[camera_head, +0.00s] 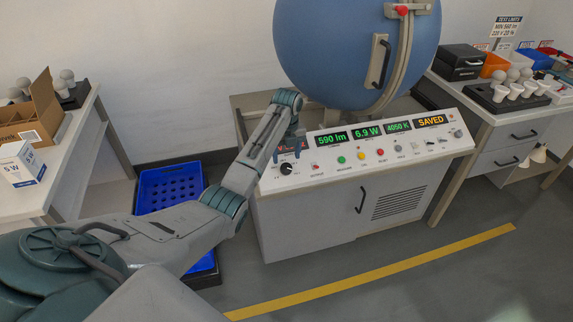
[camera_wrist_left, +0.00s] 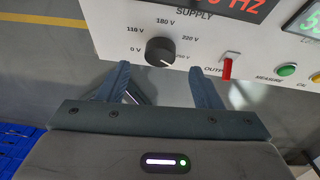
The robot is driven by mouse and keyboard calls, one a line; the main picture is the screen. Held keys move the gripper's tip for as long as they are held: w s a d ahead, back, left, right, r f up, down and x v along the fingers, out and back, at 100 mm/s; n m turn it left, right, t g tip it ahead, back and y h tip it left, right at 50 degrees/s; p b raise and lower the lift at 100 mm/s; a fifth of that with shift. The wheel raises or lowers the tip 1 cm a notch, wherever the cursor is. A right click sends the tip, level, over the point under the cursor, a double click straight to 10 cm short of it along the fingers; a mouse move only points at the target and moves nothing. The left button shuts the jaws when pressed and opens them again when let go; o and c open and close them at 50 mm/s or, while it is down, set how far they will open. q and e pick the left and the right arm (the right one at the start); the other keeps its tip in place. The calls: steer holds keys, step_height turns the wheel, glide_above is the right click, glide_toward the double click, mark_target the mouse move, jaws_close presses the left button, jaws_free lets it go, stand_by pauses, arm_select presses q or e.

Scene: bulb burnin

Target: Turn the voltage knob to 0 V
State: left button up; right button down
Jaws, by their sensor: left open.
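The black round voltage knob (camera_wrist_left: 160,51) sits on the white panel under the word SUPPLY, with marks from 0 V at the left through 110 V, 180 V and 220 V. A light pointer mark shows at its lower right, towards a last label that is partly hidden. The knob also shows in the head view (camera_head: 286,169) at the panel's left end. My left gripper (camera_wrist_left: 158,75) is open, its two fingers on either side below the knob and apart from it. In the head view the left gripper (camera_head: 291,150) hangs just above the knob. My right gripper is not in view.
A red output switch (camera_wrist_left: 227,68) stands just right of the right finger. Coloured buttons and displays reading 590 lm, 6.9 W, 4050 K and SAVED (camera_head: 431,121) line the panel. A large blue sphere (camera_head: 335,50) rises behind. A blue crate (camera_head: 165,172) is on the floor left.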

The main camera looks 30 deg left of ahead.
mark_target(286, 167)
arm_select(q)
step_height(286, 167, down, 5)
stand_by(0.3)
steer(key=c, duration=1)
